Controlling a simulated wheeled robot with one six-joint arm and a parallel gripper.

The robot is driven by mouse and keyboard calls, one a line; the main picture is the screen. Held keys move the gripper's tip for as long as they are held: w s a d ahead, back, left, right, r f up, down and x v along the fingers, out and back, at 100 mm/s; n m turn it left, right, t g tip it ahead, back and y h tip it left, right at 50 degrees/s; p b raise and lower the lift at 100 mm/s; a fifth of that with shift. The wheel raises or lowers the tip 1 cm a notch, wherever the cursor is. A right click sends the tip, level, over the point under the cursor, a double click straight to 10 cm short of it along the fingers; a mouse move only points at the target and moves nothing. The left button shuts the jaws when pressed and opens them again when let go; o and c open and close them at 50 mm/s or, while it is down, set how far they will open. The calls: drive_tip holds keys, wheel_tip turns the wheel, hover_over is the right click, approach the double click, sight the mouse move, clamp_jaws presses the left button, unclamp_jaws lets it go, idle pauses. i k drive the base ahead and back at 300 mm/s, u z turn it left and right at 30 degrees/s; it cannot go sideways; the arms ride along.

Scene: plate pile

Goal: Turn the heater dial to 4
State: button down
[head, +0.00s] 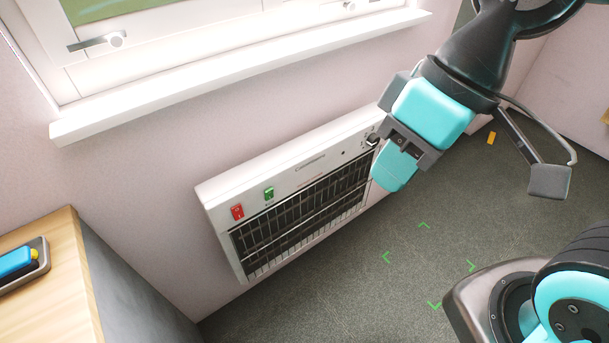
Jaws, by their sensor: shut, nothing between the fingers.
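A white wall heater (217,191) with a dark grille (300,222) hangs below the window sill, in the middle of the head view. A red switch (237,211) and a green switch (269,193) sit at the left of its top panel. The dark heater dial (372,139) shows at the panel's right end, partly hidden by my gripper. Its numbers and pointer are too small to read. My gripper (392,175) is shut and empty, in front of the heater's right end near the dial. Whether it touches the dial I cannot tell.
A white window sill (240,75) runs above the heater. A wooden-topped cabinet (62,240) with a grey tray (43,258) and a blue item (14,262) stands at lower left. Green corner marks (424,225) lie on the open grey floor. A small orange object (491,138) lies at right.

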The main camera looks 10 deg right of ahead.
sight(373, 140)
drive_tip(key=z, duration=0.55)
drive_tip(key=i, duration=0.4)
drive_tip(key=z, duration=0.9)
